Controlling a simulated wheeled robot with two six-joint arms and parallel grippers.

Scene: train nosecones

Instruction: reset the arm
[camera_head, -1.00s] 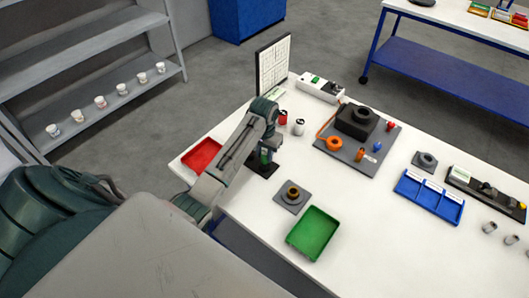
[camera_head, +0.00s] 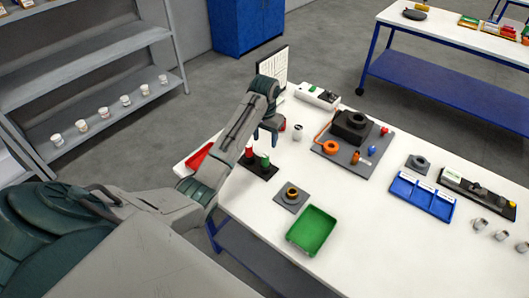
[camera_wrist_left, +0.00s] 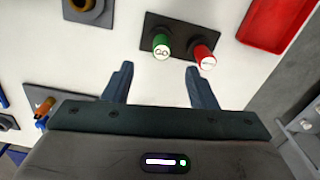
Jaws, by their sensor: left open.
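My left gripper (camera_head: 271,136) is open above the table, just behind the black plate. In the left wrist view the two fingers of the gripper (camera_wrist_left: 158,72) are apart with nothing between them. Beyond the fingertips a black plate (camera_wrist_left: 180,27) bears a green cylinder marked GO (camera_wrist_left: 161,46) and a red cylinder (camera_wrist_left: 204,56) with a white top. The green cylinder (camera_head: 265,161) and red cylinder (camera_head: 249,151) also show upright in the head view. My right gripper is not in view.
A red tray (camera_head: 190,163) is partly hidden by my arm. A green tray (camera_head: 313,229), a grey plate with a brass ring (camera_head: 291,195), a grey board with a black block (camera_head: 350,127) and a blue divided tray (camera_head: 422,195) stand on the white table.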

